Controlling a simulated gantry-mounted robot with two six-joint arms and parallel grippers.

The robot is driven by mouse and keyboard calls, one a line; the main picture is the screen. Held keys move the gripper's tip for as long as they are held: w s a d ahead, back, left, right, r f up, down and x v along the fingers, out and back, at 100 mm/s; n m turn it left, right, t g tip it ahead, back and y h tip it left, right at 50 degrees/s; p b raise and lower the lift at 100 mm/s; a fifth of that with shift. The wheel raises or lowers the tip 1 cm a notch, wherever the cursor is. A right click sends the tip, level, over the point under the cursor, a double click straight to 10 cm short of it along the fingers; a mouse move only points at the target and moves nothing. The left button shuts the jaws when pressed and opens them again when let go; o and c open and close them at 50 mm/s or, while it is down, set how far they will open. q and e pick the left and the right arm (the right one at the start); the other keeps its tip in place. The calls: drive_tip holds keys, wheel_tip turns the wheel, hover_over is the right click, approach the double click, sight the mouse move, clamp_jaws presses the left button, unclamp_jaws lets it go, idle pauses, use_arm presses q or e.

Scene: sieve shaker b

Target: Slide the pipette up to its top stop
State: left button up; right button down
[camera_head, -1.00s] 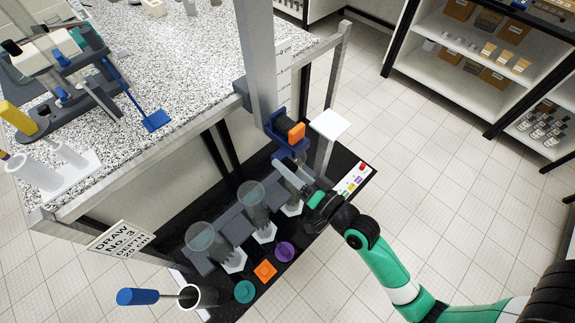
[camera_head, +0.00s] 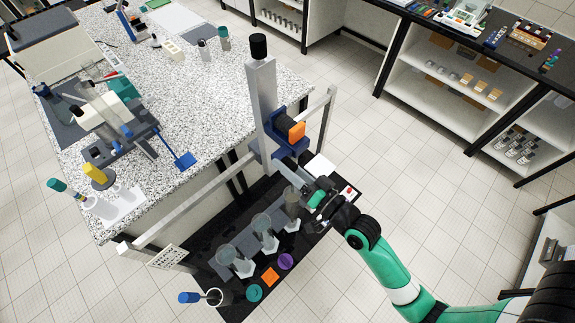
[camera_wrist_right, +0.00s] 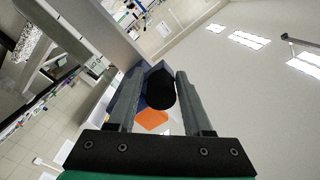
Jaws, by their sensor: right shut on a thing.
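The grey upright column (camera_head: 263,100) with a black top cap (camera_head: 258,47) stands at the bench's edge. The pipette's carriage (camera_head: 276,125), blue with an orange block (camera_head: 296,131), sits partway up it, with column showing above. My right gripper (camera_head: 289,165) is just below and in front of the carriage. In the right wrist view, my right gripper's fingers (camera_wrist_right: 159,88) stand either side of a black round part (camera_wrist_right: 160,90), shut on it, with orange behind. The pipette's tube is hidden or cannot be made out. My left gripper is not in view.
Below, a black base holds several clear cylinders (camera_head: 266,232), with orange (camera_head: 270,276), purple (camera_head: 286,261) and teal (camera_head: 254,293) pieces in front. A grey rail (camera_head: 190,205) runs along the bench (camera_head: 215,85). Shelves stand at the right.

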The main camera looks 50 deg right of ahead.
wheel_tip(320, 180, up, 7)
drive_tip(key=p, duration=0.4)
drive_tip(key=shift+r, duration=0.1)
use_arm(q)
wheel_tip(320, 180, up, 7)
drive_tip(key=shift+p, duration=0.3)
use_arm(e)
drive_tip(key=shift+r, duration=0.15)
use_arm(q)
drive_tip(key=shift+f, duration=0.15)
use_arm(e)
drive_tip(key=c, duration=0.5)
unclamp_jaws()
drive_tip(key=shift+s, duration=0.15)
use_arm(q)
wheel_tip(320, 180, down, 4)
drive_tip(key=b, duration=0.4)
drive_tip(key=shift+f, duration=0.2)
use_arm(e)
drive_tip(key=s+a, duration=0.1)
drive_tip(key=s, duration=1)
drive_tip(key=shift+s, duration=0.15)
